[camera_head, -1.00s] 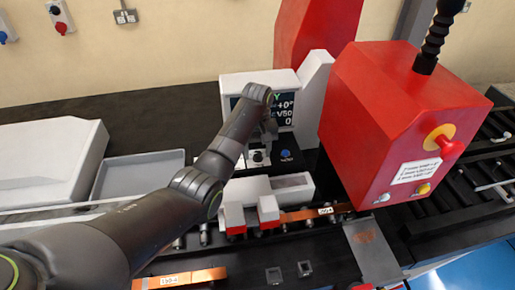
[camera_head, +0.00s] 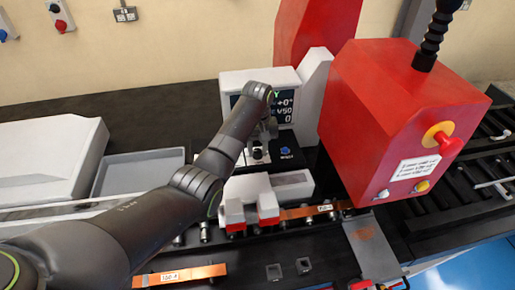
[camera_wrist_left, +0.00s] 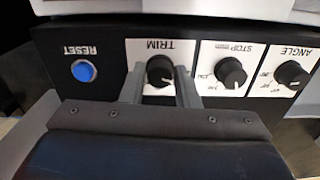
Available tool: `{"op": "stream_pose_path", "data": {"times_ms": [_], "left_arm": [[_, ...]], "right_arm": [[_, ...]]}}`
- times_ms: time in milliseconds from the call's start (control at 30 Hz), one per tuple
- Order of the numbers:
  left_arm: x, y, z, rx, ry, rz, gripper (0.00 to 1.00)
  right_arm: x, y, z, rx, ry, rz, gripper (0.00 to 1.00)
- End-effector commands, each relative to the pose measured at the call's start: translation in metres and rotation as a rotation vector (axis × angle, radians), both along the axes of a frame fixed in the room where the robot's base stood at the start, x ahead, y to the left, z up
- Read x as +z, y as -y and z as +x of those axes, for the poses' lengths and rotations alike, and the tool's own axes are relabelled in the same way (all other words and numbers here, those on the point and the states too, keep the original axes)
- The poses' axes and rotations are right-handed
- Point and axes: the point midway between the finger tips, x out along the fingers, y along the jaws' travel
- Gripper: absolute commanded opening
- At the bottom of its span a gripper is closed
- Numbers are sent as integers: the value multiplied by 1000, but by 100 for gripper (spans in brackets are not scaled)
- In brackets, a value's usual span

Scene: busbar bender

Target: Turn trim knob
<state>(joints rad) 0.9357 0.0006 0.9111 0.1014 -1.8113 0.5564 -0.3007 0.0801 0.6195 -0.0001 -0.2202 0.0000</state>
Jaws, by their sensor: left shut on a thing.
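The trim knob (camera_wrist_left: 160,71) is a round black knob on a white plate marked TRIM, upside down in the left wrist view. My left gripper (camera_wrist_left: 160,85) has one finger on each side of this knob and is shut on it. In the head view my left gripper (camera_head: 258,150) is at the control panel below the screen (camera_head: 285,108), and the arm partly hides it. The screen shows a green letter, "+0°" and "V50", partly covered by my arm. My right gripper is not in view.
Beside the trim knob are the STOP knob (camera_wrist_left: 230,73), the ANGLE knob (camera_wrist_left: 292,75) and the blue RESET button (camera_wrist_left: 84,70). The red press housing (camera_head: 385,130) stands right of the panel. A grey tray (camera_head: 140,172) and copper bars (camera_head: 180,276) lie nearby.

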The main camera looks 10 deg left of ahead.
Motion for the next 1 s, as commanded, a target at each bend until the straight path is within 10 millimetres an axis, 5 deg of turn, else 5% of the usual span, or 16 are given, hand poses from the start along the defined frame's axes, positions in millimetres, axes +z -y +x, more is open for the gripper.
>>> {"op": "stream_pose_path", "data": {"times_ms": [1000], "left_arm": [[0, 0, 1, -898, 3, 2, 5]], "right_arm": [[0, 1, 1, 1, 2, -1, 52]]}}
